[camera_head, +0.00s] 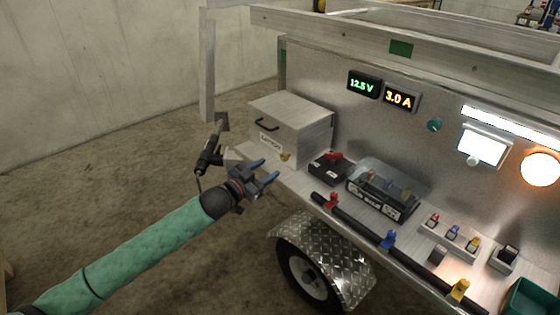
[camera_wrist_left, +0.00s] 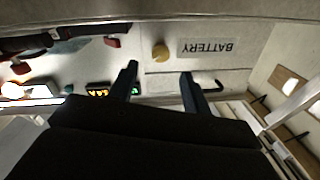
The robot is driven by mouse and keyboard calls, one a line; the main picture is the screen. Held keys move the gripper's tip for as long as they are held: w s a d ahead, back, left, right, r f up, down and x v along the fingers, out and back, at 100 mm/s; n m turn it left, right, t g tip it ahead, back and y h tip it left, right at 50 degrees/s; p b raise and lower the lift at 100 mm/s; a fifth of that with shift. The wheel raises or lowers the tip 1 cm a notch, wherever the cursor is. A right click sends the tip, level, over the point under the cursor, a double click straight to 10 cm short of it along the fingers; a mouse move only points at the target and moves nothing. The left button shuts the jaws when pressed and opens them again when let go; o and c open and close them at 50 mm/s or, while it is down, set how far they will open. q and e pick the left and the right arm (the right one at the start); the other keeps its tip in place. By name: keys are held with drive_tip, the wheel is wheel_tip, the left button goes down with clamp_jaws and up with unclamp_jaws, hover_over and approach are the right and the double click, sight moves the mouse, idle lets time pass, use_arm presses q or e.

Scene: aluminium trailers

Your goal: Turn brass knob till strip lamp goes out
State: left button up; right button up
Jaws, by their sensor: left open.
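The small brass knob (camera_head: 285,157) is on the front of the grey battery box, near its lower right corner. In the left wrist view the brass knob (camera_wrist_left: 161,52) shows beside the upside-down BATTERY label. My left gripper (camera_head: 270,170) is open and empty, just in front of the box and close to the knob. In the wrist view its two fingertips (camera_wrist_left: 159,72) are apart, with the knob just beyond the gap between them. The strip lamp (camera_head: 508,128) on the upright panel at the right is lit white. My right gripper is not in view.
The battery box (camera_head: 312,124) stands on the trailer's shelf. Right of it are a black unit with a red switch (camera_head: 333,156) and a clear-covered fuse box (camera_head: 385,190). A dark bar with coloured clamps (camera_head: 388,240) runs along the shelf edge. A square lamp (camera_head: 480,148) and orange lamp (camera_head: 540,169) glow.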

sight(283, 159)
use_arm(q)
drive_tip(key=x, duration=0.7)
